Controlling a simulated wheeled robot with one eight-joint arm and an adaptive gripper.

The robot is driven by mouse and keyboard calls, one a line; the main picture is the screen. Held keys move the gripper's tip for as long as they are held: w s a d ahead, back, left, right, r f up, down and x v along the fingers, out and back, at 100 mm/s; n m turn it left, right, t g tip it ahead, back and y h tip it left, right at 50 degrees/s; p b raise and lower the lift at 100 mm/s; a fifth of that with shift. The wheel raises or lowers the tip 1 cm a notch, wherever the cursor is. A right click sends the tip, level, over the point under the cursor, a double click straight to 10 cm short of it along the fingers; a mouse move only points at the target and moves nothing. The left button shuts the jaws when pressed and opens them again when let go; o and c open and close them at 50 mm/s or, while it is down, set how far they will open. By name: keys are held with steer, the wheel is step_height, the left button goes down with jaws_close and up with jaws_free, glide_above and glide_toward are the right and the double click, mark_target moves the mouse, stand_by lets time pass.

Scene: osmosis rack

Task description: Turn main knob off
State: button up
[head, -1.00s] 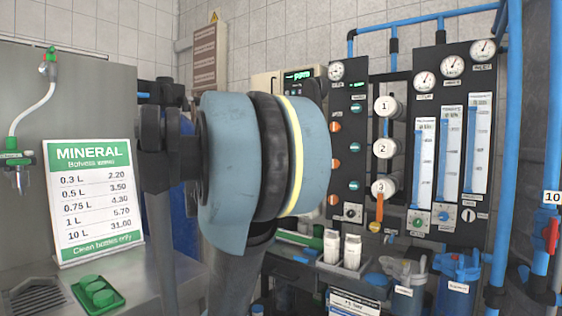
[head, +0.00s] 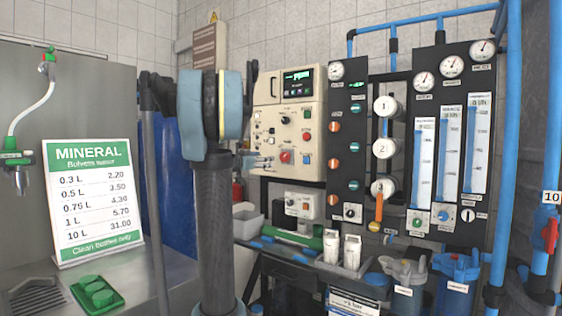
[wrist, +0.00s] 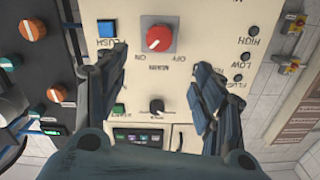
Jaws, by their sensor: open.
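In the wrist view the panel appears upside down, with MAIN, ON and OFF lettering around this plate. A small pale mark shows on the knob, but I cannot tell its setting. My gripper (wrist: 162,58) is open, its dark fingers to the left and right of the knob, with a gap on each side. In the head view the red knob (head: 286,156) sits low on the panel (head: 316,125), just right of my arm; my gripper is largely hidden there.
A blue flush button (wrist: 106,29) lies near the left finger, and a black knob (wrist: 157,106) lies between the fingers. A dark board with white valves (head: 383,148) stands right of the panel. A Mineral price sign (head: 95,200) stands on the left counter.

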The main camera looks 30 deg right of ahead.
mark_target(283, 157)
steer(key=x, duration=1.5)
steer(key=shift+w+d, duration=0.1)
steer(key=shift+d, duration=0.15)
steer(key=c, duration=1.1)
